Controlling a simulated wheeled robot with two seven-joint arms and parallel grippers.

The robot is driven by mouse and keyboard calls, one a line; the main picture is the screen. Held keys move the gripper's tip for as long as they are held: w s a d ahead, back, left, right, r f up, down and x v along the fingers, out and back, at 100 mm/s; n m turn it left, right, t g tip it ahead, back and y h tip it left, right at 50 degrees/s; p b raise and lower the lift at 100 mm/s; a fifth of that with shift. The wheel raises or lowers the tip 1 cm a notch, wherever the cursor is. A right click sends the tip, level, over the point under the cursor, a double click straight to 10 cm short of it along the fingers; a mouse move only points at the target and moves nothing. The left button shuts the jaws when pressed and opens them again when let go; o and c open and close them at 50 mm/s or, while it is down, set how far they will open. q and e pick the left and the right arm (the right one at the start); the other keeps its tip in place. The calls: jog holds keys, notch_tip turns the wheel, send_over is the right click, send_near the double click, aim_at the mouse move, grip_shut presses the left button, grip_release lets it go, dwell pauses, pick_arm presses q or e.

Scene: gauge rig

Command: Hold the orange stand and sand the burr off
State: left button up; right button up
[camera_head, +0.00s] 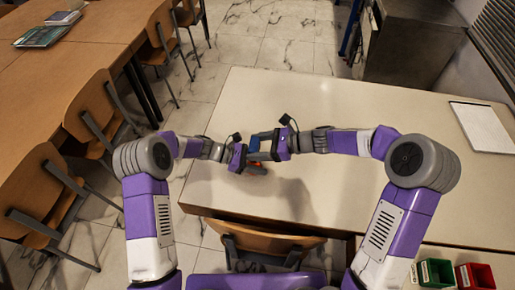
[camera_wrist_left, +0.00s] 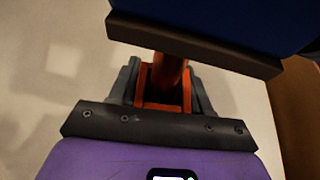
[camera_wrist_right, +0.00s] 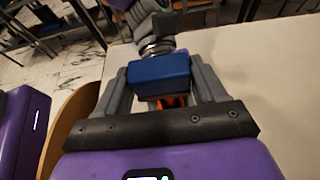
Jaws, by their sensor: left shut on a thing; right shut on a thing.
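The orange stand (camera_wrist_left: 172,75) shows in the left wrist view between the fingers of my left gripper (camera_wrist_left: 163,85), which is shut on it. In the head view only a little of the stand (camera_head: 257,170) shows beside my left gripper (camera_head: 247,163). My right gripper (camera_wrist_right: 162,80) is shut on a blue block (camera_wrist_right: 160,68) with a dark grey layer. In the left wrist view the block (camera_wrist_left: 225,22) crosses over the upper end of the stand. I cannot tell whether they touch. The burr is hidden.
The pale table (camera_head: 330,115) is mostly clear. A white pad (camera_head: 482,127) lies at its right. A green bin (camera_head: 434,272) and a red bin (camera_head: 475,276) stand at the lower right. A wooden chair (camera_head: 270,243) is at the near edge.

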jog(key=shift+w+d+f, duration=0.15)
jog(key=shift+f, duration=0.05)
jog(key=shift+w+r, duration=0.35)
jog(key=shift+r, duration=0.1)
jog(key=r, duration=0.1)
jog(key=w+r, duration=0.1)
jog(key=r, duration=0.1)
jog(key=w+r, duration=0.1)
jog(key=shift+w+d+r, duration=0.15)
jog(key=shift+d+r, duration=0.05)
jog(key=shift+r, duration=0.05)
dwell(0.4)
jog(key=shift+s+a, duration=0.25)
jog(key=shift+s, duration=1.2)
jog(key=shift+f, duration=1.9)
